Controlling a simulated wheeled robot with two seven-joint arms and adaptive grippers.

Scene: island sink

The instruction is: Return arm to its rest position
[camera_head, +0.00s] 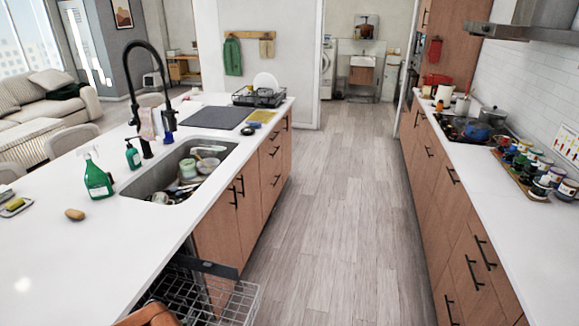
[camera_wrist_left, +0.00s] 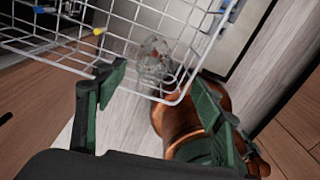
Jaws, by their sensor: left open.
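My left gripper (camera_wrist_left: 160,88) shows in the left wrist view with its two dark green fingers spread apart and nothing between them. It is close to the white wire dishwasher rack (camera_wrist_left: 75,45), which fills the upper part of that view. A clear glass-like item (camera_wrist_left: 152,58) shows through the rack's wires beyond the fingertips. In the head view the left gripper's fingers are not visible; a copper-coloured part of mine shows at the bottom edge. My right gripper is in neither view.
The pulled-out dishwasher rack (camera_head: 225,300) juts from the island (camera_head: 200,225) at the lower left. Dishes fill the sink (camera_head: 180,172). A green spray bottle (camera_head: 97,180) stands beside it. The wooden floor (camera_head: 330,220) between island and right counter is clear.

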